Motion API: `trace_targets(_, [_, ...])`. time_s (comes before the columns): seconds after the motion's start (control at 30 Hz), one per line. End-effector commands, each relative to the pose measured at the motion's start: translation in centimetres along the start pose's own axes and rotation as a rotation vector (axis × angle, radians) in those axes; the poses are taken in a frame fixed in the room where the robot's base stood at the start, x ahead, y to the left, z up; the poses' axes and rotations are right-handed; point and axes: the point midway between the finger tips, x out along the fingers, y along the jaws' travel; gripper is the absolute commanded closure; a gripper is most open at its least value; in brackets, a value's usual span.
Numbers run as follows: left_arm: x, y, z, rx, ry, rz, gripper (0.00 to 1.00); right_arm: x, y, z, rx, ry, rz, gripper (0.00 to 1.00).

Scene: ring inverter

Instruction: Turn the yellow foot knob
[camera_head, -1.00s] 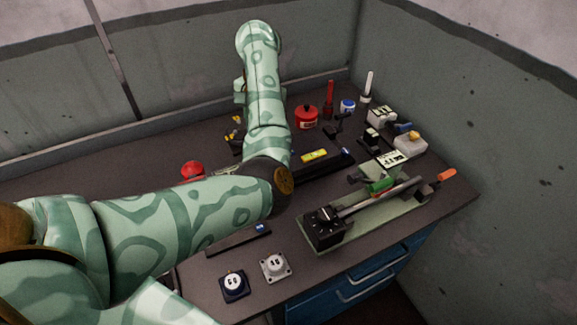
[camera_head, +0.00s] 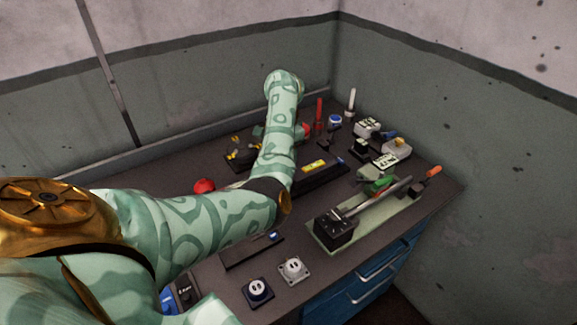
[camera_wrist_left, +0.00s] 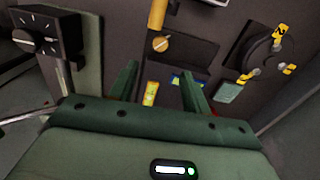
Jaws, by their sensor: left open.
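My left arm reaches over the bench in the head view, and its hand is mostly hidden behind the forearm. In the left wrist view my left gripper (camera_wrist_left: 157,76) has its two green fingers apart with nothing between them. A yellow-orange knob (camera_wrist_left: 161,43) shows beyond the fingers on a dark plate, below an orange cylinder (camera_wrist_left: 157,13). A black round device (camera_wrist_left: 263,57) with several yellow knobs on its feet is at the upper right, clear of the fingers. It shows in the head view left of my forearm (camera_head: 241,154). Which yellow knob is meant is unclear. My right gripper is out of view.
A black dial box on a green base (camera_head: 335,228) stands at the right of the bench. A red round object (camera_head: 204,186) sits left of my arm. Two sockets (camera_head: 293,270) (camera_head: 258,291) lie near the front. Small boxes and bottles crowd the back right corner.

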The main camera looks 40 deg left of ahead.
Motion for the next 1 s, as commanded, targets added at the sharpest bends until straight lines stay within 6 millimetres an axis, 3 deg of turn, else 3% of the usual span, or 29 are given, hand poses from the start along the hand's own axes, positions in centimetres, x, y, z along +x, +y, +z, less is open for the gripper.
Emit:
trace_targets(0.03, [2.0, 0.0, 0.1, 0.001, -0.005, 0.001, 0.52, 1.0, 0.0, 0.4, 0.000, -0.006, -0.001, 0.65])
trace_targets(0.1, [3.9, 0.0, 0.1, 0.001, -0.006, 0.002, 0.52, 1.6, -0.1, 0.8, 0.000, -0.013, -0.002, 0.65])
trace_targets(0.4, [9.8, 0.0, 0.0, 0.000, -0.003, -0.001, 0.52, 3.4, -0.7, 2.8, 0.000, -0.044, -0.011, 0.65])
trace_targets(0.6, [11.2, 0.0, 0.0, -0.002, -0.001, 0.000, 0.52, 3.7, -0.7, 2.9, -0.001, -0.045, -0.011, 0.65])
trace_targets(0.87, [11.3, 0.0, 0.0, -0.002, 0.000, -0.001, 0.52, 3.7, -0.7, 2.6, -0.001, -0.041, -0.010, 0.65])
trace_targets(1.0, [11.3, 0.0, 0.0, -0.002, 0.000, -0.001, 0.85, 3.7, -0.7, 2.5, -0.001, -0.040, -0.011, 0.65])
